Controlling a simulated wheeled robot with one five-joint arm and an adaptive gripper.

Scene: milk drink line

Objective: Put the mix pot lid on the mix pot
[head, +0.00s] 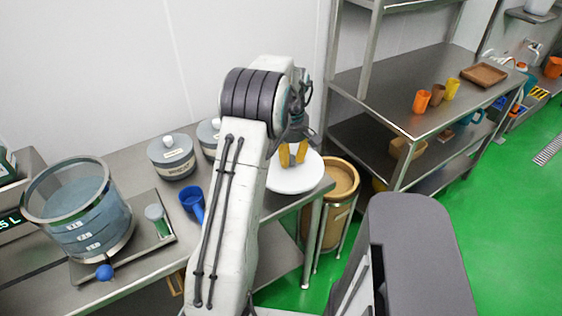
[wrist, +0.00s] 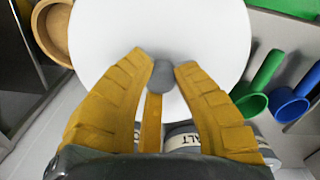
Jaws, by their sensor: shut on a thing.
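A round white lid (head: 296,178) with a grey knob (wrist: 162,76) is at the right end of the steel counter. It fills the upper middle of the wrist view (wrist: 160,28). My gripper (head: 293,154) has its yellow fingers on both sides of the knob, shut on it; the fingers also show in the wrist view (wrist: 163,72). I cannot tell whether the lid rests on the counter or is just above it. Two vessels are open: a tan tub (head: 343,180) in a metal frame beside the counter and a clear marked vessel (head: 85,222). Neither is marked as the mix pot.
Lidded grey jars (head: 173,162) stand at the back of the counter. A blue scoop (wrist: 289,106) and a green scoop (wrist: 255,92) are right of the lid in the wrist view. A steel rack (head: 400,120) with cups stands at the right. Green floor (head: 500,220) is open beyond.

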